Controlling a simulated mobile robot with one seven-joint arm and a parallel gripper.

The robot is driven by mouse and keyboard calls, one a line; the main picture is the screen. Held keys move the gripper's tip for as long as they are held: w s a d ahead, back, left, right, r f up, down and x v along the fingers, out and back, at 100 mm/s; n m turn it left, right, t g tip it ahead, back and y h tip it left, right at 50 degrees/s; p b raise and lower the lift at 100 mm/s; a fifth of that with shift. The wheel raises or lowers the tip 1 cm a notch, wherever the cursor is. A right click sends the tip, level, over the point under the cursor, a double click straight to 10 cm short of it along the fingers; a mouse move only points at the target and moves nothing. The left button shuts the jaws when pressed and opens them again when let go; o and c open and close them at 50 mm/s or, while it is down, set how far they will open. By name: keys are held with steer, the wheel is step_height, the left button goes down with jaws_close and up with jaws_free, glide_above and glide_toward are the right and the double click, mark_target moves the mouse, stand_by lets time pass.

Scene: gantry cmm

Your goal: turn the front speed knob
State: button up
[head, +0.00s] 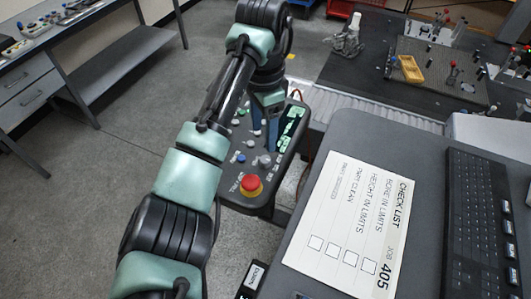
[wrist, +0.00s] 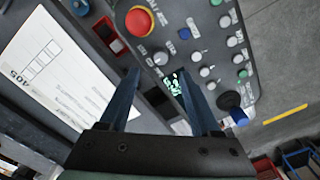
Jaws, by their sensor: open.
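The control panel (head: 232,175) is a dark pendant with knobs and buttons. A grey round knob (head: 265,160) sits near the red mushroom button (head: 251,185); I take it as the front speed knob, though its label is unreadable. In the wrist view this knob (wrist: 160,58) shows beside the red button (wrist: 139,20), in line with the gap between my fingertips. My gripper (head: 265,142) points down at the panel, open, with nothing between its dark blue fingers. In the wrist view my gripper (wrist: 158,75) appears apart from the knob; the exact height is unclear.
Several small knobs and buttons and a dark ball-topped lever (wrist: 228,100) crowd the panel. A lit green display (head: 292,120) is at its far right. A checklist sheet (head: 350,215) and a keyboard (head: 480,220) lie on the desk at right. Open floor is at left.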

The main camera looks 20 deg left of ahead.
mark_target(264, 159)
steer(key=f, duration=0.9)
steer(key=shift+w, duration=0.2)
jaws_close()
